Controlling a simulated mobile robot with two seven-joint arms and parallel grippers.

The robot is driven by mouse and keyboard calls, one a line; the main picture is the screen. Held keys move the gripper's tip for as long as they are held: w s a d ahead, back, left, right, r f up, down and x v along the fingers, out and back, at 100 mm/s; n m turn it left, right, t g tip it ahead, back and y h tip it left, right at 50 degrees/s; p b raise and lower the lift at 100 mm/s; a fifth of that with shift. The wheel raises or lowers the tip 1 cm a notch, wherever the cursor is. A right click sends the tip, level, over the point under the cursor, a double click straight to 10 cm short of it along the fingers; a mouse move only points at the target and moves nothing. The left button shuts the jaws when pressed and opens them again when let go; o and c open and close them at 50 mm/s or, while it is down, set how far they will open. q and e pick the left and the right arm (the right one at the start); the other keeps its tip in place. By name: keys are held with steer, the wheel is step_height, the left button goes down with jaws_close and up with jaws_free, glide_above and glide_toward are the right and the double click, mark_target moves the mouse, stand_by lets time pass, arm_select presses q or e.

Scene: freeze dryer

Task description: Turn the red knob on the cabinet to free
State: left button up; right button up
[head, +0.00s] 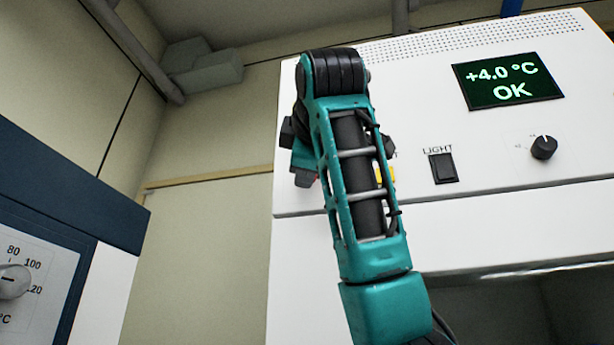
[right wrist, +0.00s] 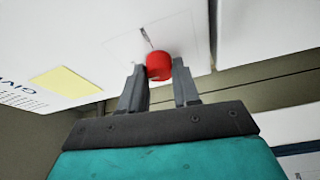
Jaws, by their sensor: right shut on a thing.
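The red knob (right wrist: 159,66) sits on the white cabinet front (right wrist: 110,60) in the right wrist view, with a short dark mark on the panel beside it. My right gripper (right wrist: 160,75) has one finger on each side of the knob and is shut on it. In the head view my teal right arm (head: 365,200) reaches up in front of the white cabinet (head: 500,200) and hides the knob and the fingertips. My left gripper is in neither view.
The cabinet front carries a display (head: 508,80) reading +4.0 °C OK, a light switch (head: 443,168) and a black dial (head: 544,147). A yellow label (right wrist: 65,80) is near the knob. Another appliance with a temperature dial (head: 14,282) stands at the left.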

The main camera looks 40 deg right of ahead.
steer(key=o, duration=1.1)
steer(key=shift+c, duration=0.2)
steer(key=r+b+v, duration=0.1)
steer(key=b+v, duration=0.4)
steer(key=v, duration=0.7)
steer(key=shift+s+a+f, duration=0.2)
steer(key=shift+s+f, duration=0.15)
steer(key=shift+f, duration=0.15)
steer(key=shift+w, duration=0.1)
